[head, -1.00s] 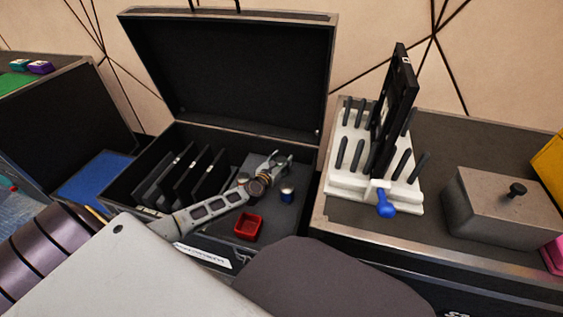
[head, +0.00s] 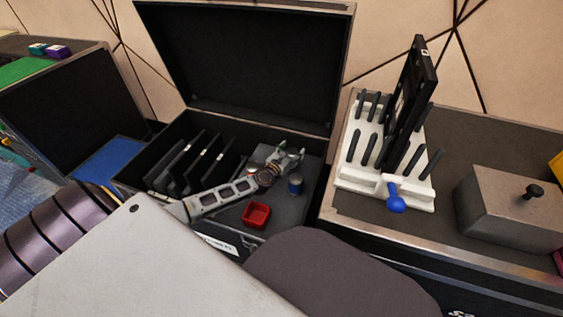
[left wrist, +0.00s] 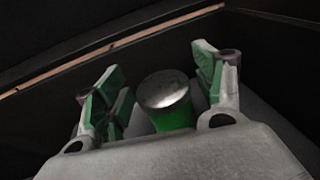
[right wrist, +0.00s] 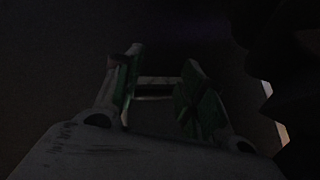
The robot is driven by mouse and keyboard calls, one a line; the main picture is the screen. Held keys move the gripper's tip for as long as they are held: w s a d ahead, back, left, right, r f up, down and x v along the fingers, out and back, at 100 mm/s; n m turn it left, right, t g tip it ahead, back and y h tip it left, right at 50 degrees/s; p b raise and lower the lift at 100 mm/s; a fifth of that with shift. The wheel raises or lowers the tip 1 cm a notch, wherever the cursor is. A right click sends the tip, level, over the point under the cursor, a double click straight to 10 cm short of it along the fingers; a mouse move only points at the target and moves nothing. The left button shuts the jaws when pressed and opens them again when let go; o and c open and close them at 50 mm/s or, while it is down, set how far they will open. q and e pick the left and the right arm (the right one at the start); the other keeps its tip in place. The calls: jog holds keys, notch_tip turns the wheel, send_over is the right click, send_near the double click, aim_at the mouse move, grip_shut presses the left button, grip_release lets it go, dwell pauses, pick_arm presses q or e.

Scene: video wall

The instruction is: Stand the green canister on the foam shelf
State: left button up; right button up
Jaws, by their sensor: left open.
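The green canister (left wrist: 172,112) shows in the left wrist view, upright, with a silver lid and green side. My left gripper (left wrist: 157,65) is open, with a finger on each side of the canister and gaps between. In the head view my left gripper (head: 290,156) reaches into the open black case; I cannot make out the green canister there. Grey foam (head: 290,212) lies in the right part of the case; I take it to be the foam shelf. My right gripper (right wrist: 158,72) looks open and empty in its dark wrist view and is not visible in the head view.
A blue canister (head: 296,185) stands close beside my left gripper. A red tray (head: 256,215) lies on the foam. Black upright panels (head: 205,160) fill the case's left part. The raised lid (head: 245,60) stands behind. A white rack (head: 360,175) stands right.

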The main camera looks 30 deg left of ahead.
pick_arm(q)
jog(key=shift+s+d+r+p, duration=0.1)
jog(key=shift+s+p, duration=0.15)
jog(key=shift+s, duration=0.5)
jog(key=shift+s+r+p, duration=0.15)
jog(key=shift+s+p, duration=0.05)
jog(key=shift+s, duration=0.55)
jog(key=shift+s+d+r+p, duration=0.1)
jog(key=shift+s+p, duration=0.15)
jog(key=shift+s, duration=0.5)
jog(key=shift+s+r, duration=0.1)
jog(key=shift+s, duration=0.5)
jog(key=shift+s+r+p, duration=0.1)
jog(key=shift+s+p, duration=0.25)
jog(key=shift+s, duration=0.3)
jog(key=shift+s+r+p, duration=0.15)
jog(key=shift+s+p, duration=0.15)
jog(key=shift+s, duration=0.9)
jog(key=shift+s+r, duration=0.2)
jog(key=shift+s, duration=1)
pick_arm(e)
jog(key=shift+n+g+h, duration=0.3)
jog(key=shift+g+h, duration=0.1)
jog(key=shift+g, duration=0.1)
jog(key=r, duration=0.3)
jog(key=d+r, duration=0.1)
jog(key=r, duration=0.1)
jog(key=shift+r, duration=0.2)
jog(key=shift+w+a, duration=0.1)
jog(key=shift+a, duration=0.05)
